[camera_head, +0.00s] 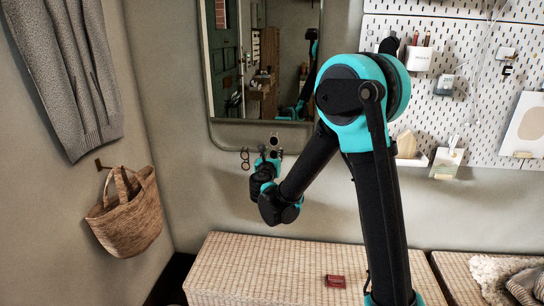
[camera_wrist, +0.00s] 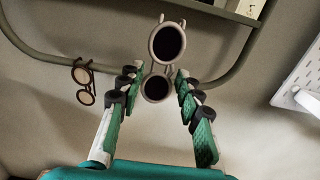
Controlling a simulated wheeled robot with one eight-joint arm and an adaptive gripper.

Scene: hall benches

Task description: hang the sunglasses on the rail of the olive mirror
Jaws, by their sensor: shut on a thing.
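The sunglasses have a pale frame and round dark lenses. They are in my gripper, one lens above the other, in the wrist view (camera_wrist: 167,43); they show small in the head view (camera_head: 274,141). My gripper (camera_wrist: 155,76) is shut on them around the lower lens, its fingers on either side. In the head view my gripper (camera_head: 268,162) is just below the mirror's lower edge. The olive mirror (camera_head: 207,85) hangs on the back wall. Its rounded rail (camera_wrist: 50,60) runs behind the sunglasses in the wrist view. I cannot tell whether they touch it.
Another pair of round glasses (camera_wrist: 82,82) hangs at the rail's left, also in the head view (camera_head: 245,158). A wicker bench (camera_head: 250,270) with a dark red wallet (camera_head: 335,281) is below. A white pegboard (camera_head: 470,90) is at right, a woven basket (camera_head: 125,215) at left.

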